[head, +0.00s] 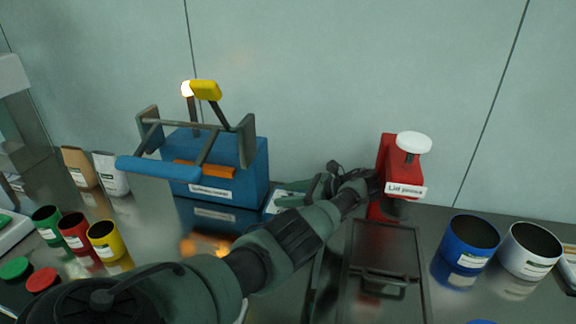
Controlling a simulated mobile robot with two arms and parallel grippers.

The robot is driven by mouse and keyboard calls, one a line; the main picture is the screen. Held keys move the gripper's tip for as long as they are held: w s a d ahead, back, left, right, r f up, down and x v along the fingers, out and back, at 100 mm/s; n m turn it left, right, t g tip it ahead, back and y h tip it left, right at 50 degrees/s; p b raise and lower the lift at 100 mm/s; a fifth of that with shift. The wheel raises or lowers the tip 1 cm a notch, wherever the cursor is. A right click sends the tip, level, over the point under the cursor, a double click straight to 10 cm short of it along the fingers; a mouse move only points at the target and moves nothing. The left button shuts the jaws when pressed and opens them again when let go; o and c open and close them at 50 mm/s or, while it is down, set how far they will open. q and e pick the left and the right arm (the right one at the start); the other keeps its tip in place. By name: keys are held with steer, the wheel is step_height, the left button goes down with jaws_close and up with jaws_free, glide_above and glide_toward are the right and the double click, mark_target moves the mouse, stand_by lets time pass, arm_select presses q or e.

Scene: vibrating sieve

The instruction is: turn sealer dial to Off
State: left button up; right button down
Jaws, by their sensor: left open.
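The blue box-shaped device (238,180) stands left of centre against the wall and looks like the sealer. It has a grey bar frame, an orange strip and a front label too small to read surely. I cannot make out its dial or the dial's setting. My left arm crosses the middle from the lower left. My left gripper (312,188) is beyond its wrist, right of the blue device, open and partly hidden by the arm. I see nothing between its fingers, and contact with the device cannot be told. My right gripper is out of view.
A red device (386,153) with a white round top (413,142) stands close right of my left wrist. Blue (470,238) and white (529,250) cups stand right. Small coloured cups (76,229) and pouches (112,175) stand left.

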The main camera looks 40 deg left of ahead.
arm_select(q)
step_height(320, 180, up, 19)
steer(key=p, duration=0.6)
steer(key=shift+r+p, duration=0.1)
steer(key=shift+p, duration=0.25)
